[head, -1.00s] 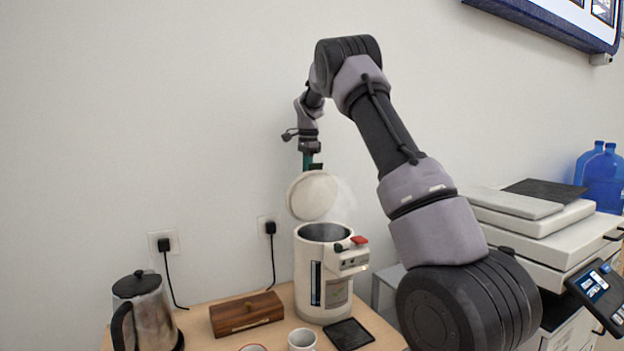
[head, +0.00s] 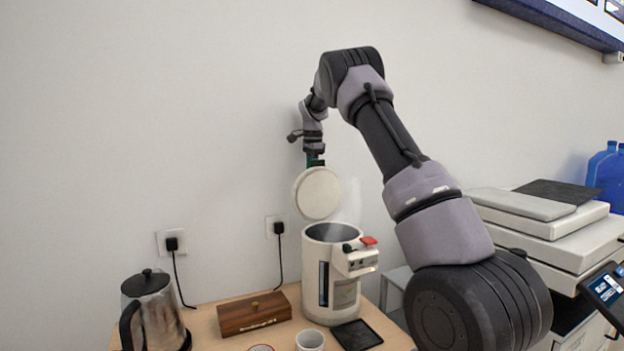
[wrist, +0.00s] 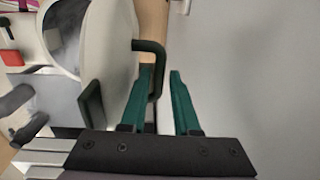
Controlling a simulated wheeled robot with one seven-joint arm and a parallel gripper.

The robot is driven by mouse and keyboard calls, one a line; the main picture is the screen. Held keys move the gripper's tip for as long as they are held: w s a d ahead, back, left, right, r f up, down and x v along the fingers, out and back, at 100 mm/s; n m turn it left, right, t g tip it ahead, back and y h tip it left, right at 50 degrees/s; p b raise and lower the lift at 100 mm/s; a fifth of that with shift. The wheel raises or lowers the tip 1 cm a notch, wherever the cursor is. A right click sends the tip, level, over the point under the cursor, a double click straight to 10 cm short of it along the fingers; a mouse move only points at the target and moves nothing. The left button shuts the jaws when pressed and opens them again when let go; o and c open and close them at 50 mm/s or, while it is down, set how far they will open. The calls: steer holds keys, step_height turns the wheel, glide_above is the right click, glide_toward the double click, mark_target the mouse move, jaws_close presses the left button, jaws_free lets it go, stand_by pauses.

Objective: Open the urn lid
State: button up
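The white urn (head: 318,270) stands on the wooden counter, and steam rises from its open top. Its round lid (head: 318,194) is swung up on edge above the rear of the rim. In the wrist view the lid (wrist: 112,60) stands at left with its dark loop handle (wrist: 161,62) facing my gripper. My gripper (wrist: 160,75) has its green fingers apart. The left finger overlaps the handle loop; the handle's outer bar shows in the gap between the fingers. I cannot tell whether they touch. In the head view the fingertips are hidden behind the lid.
A wooden box (head: 254,313), a mug (head: 310,341) and a steel kettle (head: 152,315) stand left and in front of the urn. A black tray (head: 357,335) lies at its foot. The wall (head: 200,120) is close behind; stacked grey equipment (head: 550,225) stands at right.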

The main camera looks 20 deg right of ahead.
steer(key=shift+o, duration=0.3)
step_height(320, 180, up, 11)
steer(key=shift+s, duration=0.35)
steer(key=shift+d+f, duration=0.1)
